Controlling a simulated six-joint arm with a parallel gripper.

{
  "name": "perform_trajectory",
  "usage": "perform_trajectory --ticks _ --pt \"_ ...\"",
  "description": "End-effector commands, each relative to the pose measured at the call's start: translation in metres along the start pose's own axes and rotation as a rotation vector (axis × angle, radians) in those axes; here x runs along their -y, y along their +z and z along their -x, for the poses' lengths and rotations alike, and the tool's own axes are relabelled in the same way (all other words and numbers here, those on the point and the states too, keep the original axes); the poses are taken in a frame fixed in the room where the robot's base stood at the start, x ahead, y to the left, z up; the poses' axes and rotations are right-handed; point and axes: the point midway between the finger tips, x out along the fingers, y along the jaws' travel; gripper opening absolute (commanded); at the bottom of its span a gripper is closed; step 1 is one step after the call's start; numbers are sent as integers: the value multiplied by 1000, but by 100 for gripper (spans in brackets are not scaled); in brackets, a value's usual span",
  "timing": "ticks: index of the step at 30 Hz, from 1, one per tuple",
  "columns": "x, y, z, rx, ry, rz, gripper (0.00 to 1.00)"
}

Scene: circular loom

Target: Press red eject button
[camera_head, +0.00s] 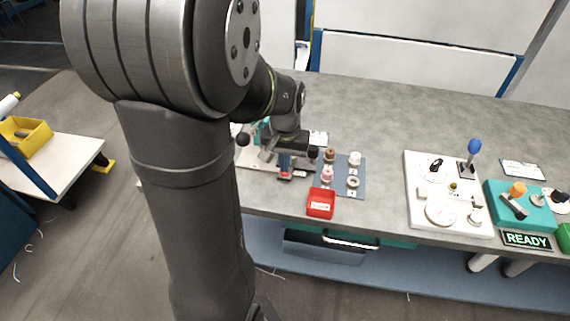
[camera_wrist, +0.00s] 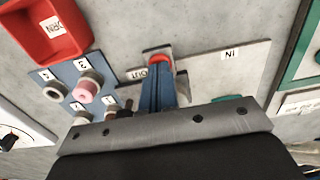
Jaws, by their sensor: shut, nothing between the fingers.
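The red button (camera_wrist: 160,59) sits on a small dark mount beside an "OUT" label in the wrist view. In the head view a small red spot (camera_head: 285,175) shows just below my gripper's fingers. My gripper (camera_wrist: 158,82) has blue fingers that are shut and empty. The fingertips overlap the near side of the red button in the wrist view and hide part of it. I cannot tell whether they touch it. In the head view my gripper (camera_head: 285,164) points down over the left part of the bench.
A blue rack (camera_head: 360,186) with several spools stands right of my gripper, and a red bin (camera_head: 320,194) is near the bench edge. A white panel (camera_head: 418,167) with knobs and a teal box (camera_head: 535,221) with a "READY" display (camera_head: 526,240) stand farther right. The bench behind is clear.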

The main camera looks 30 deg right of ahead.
Motion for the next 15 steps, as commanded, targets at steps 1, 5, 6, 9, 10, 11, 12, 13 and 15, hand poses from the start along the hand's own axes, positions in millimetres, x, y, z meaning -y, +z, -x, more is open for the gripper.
perform_trajectory --ticks 1,5,6,9,10,11,12,13,15 --pt "0 1 -4 6 0 0 0" --pt "0 1 0 6 0 0 0" --pt "0 1 4 5 0 0 0" --pt "0 1 16 4 0 0 0" --pt "0 1 20 4 0 0 0" --pt "0 1 23 3 0 0 0" --pt "0 1 29 3 0 0 0" --pt "0 0 32 2 0 0 0" --pt "0 1 41 3 0 0 0"
